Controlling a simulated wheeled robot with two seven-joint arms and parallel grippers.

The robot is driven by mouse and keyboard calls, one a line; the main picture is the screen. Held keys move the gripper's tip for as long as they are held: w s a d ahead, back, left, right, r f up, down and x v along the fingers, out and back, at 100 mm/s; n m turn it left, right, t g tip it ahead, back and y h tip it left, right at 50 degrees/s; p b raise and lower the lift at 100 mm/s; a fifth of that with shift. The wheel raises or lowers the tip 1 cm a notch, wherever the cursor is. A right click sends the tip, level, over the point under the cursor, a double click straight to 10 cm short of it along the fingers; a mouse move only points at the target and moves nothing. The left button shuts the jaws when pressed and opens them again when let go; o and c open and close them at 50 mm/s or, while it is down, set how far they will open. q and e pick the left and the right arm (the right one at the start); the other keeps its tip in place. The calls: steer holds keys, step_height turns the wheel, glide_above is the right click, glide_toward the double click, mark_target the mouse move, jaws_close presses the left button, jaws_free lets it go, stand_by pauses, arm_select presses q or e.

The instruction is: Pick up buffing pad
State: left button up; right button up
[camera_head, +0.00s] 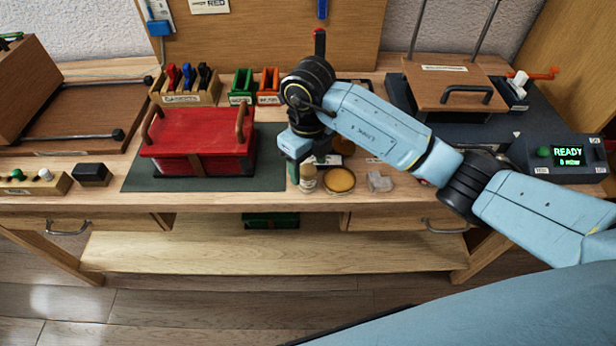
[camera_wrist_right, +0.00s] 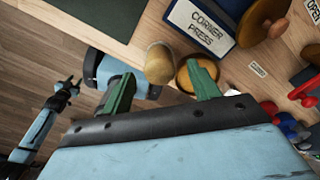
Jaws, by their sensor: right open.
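No piece is plainly marked as the buffing pad. A small pale-topped cylinder (camera_head: 307,180) stands near the bench's front edge; in the right wrist view (camera_wrist_right: 159,62) it appears between the fingertips. A round amber disc with a darker rim (camera_head: 339,181) lies just right of it and shows partly behind a finger in the wrist view (camera_wrist_right: 184,78). A round wooden piece with a knob (camera_wrist_right: 264,17) is farther off. My right gripper (camera_wrist_right: 161,73) is open, green fingers apart, pointing down at the cylinder; contact cannot be told. My left gripper (camera_wrist_right: 73,84) is small in the wrist view.
A red box with wooden handles (camera_head: 200,138) sits on a dark green mat (camera_head: 270,178) to the left. A clear block (camera_head: 379,181) is right of the disc. A press (camera_head: 447,88) and a READY display (camera_head: 567,153) stand at right.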

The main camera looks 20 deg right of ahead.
mark_target(308, 169)
step_height(308, 169, down, 3)
steer(key=shift+f, duration=0.2)
arm_select(q)
steer(key=shift+f, duration=0.15)
steer(key=shift+w+d, duration=0.1)
arm_select(e)
steer(key=c, duration=1.1)
steer(key=shift+o, duration=0.2)
steer(key=shift+r, duration=0.1)
step_height(308, 169, up, 9)
steer(key=shift+w+r+p, duration=0.1)
steer(key=shift+p, duration=0.25)
arm_select(q)
steer(key=shift+w+d+r, duration=0.1)
steer(key=shift+d+r, duration=0.35)
steer(key=shift+d, duration=0.35)
arm_select(e)
steer(key=shift+r, duration=0.35)
